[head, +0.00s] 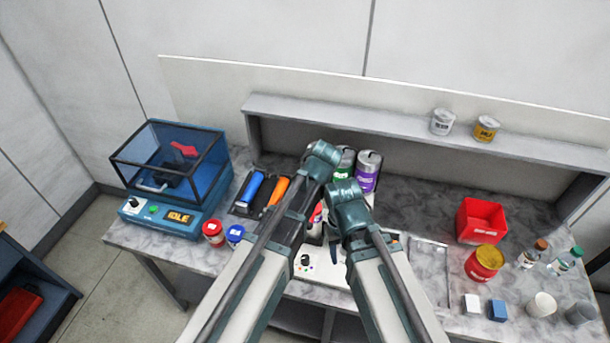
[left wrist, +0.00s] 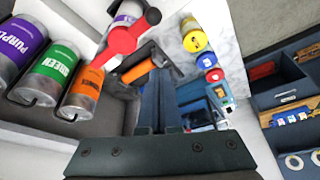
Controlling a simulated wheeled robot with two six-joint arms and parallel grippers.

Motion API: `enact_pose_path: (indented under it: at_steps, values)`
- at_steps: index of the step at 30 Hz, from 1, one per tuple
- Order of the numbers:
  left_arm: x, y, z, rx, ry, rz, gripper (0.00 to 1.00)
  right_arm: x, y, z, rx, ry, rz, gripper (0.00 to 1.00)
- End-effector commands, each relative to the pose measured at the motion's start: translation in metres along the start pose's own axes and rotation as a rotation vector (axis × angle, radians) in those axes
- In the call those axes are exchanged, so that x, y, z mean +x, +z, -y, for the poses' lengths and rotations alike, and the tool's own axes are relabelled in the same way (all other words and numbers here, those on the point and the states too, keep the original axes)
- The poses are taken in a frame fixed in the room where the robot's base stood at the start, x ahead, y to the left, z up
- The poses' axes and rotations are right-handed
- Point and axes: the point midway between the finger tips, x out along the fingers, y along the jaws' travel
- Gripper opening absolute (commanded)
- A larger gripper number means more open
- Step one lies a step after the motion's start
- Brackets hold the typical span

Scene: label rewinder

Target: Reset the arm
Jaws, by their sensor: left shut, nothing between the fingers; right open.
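My left gripper shows in the left wrist view (left wrist: 159,100), with its fingers together and nothing between them. In the head view it is hidden among my arms. My right gripper (head: 335,250) is small and mostly hidden below my right wrist; it is open. A white device with a black knob (head: 306,262), seemingly the rewinder, lies under both arms and is largely covered by them. A red part with a purple roll (left wrist: 124,38) shows ahead of the left fingers.
A blue machine with a clear cover (head: 165,215) reads IDLE at the left. Green (head: 344,162) and purple cans (head: 367,171) stand behind my arms. A red bin (head: 481,220) stands at the right.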

Motion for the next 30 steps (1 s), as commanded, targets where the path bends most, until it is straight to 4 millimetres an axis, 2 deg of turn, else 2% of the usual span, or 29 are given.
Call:
enact_pose_path:
  at_steps: [5, 7, 11, 15, 18, 27, 28, 30]
  values:
    - [0.0, 0.0, 0.001, 0.004, 0.0, 0.002, 0.0, 0.0, 0.0, 0.0, 0.0, 0.0, 0.0, 0.5]
    - [0.002, -0.002, 0.009, 0.027, -0.003, 0.012, 0.0, 0.0, 0.0, 0.0, 0.0, 0.0, 0.0, 0.5]
    - [0.007, -0.007, 0.042, 0.16, -0.004, 0.067, 0.0, 0.0, 0.0, 0.0, 0.0, 0.0, 0.0, 0.5]
    - [0.013, -0.01, 0.086, 0.38, 0.026, 0.151, 0.0, 0.0, 0.0, 0.0, 0.0, 0.0, 0.0, 0.5]
    - [0.015, -0.009, 0.108, 0.511, 0.059, 0.195, 0.0, 0.0, 0.0, 0.0, 0.0, 0.0, 0.0, 0.5]
    - [0.015, -0.004, 0.158, 0.81, 0.174, 0.267, 0.0, 0.0, 0.0, 0.0, 0.0, 0.0, 0.0, 0.5]
    - [0.018, -0.002, 0.16, 0.835, 0.184, 0.27, 0.0, 0.003, 0.0, 0.0, 0.0, 0.0, 0.0, 0.5]
    - [0.036, 0.013, 0.152, 0.857, 0.177, 0.273, 0.0, 0.025, -0.002, 0.002, -0.003, 0.0, 0.0, 0.5]
